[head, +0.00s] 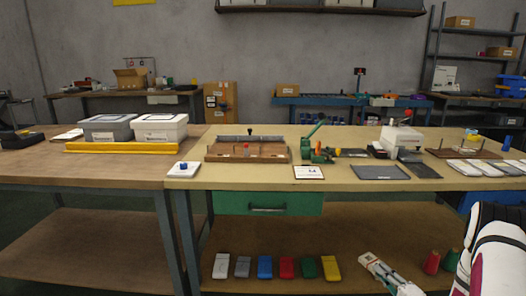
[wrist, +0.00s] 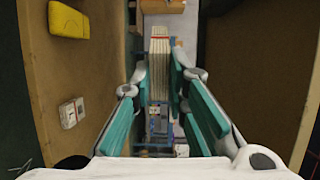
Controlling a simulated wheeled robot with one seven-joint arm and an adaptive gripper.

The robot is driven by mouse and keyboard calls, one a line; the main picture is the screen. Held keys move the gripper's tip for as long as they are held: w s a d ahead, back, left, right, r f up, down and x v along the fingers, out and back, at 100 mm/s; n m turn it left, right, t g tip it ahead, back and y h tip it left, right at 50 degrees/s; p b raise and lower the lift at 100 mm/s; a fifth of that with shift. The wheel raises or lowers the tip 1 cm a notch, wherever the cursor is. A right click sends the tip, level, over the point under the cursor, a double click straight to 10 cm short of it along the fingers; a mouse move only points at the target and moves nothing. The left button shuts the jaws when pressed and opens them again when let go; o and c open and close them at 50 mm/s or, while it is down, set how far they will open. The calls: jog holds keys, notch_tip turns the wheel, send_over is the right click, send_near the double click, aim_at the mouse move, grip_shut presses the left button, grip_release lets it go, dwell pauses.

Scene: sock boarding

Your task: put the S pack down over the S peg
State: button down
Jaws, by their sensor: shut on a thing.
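In the wrist view my gripper (wrist: 163,78) has its teal-padded fingers on both sides of a pale, layered pack (wrist: 160,48) with a little red at its far end. The gripper is shut on this pack; no size mark on it can be read. In the head view a brown board (head: 438,153) with several upright pegs (head: 466,142) stands at the right of the bench top. I cannot tell which peg is S. The pack is apart from this board as far as the views show.
Several flat white packs (head: 488,168) lie in front of the peg board. A blue cylinder (head: 507,143) stands beside it. A white machine (head: 401,138) and dark mats (head: 380,172) are to its left.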

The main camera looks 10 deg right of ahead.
jog(key=s+a+r+n+g+y, duration=0.2)
jog(key=s+a+r+n+y, duration=0.15)
jog(key=a+r, duration=0.55)
jog(key=s+a+r+n+g+y, duration=0.25)
jog(key=a+r+y, duration=0.25)
jog(key=a, duration=0.7)
jog(key=s+a+r+n+g+y, duration=0.2)
jog(key=a+r+n+g+y, duration=0.15)
jog(key=a+r, duration=0.55)
jog(key=w+r+m+t+h+p, duration=0.2)
jog(key=r+m+t+h+p, duration=0.2)
jog(key=p, duration=1)
jog(key=w+a+r+m+t+h+p, duration=0.1)
jog(key=w+r+m+t+h+p, duration=0.1)
jog(key=r+m+t+h+p, duration=0.2)
notch_tip(320, 180, up, 10)
jog(key=m+h+p, duration=0.3)
jog(key=h+p, duration=0.3)
jog(key=p, duration=0.3)
jog(key=shift+w+a+p, duration=0.2)
jog(key=shift+a+p, duration=0.1)
jog(key=shift+p, duration=0.05)
jog(key=shift+r, duration=0.1)
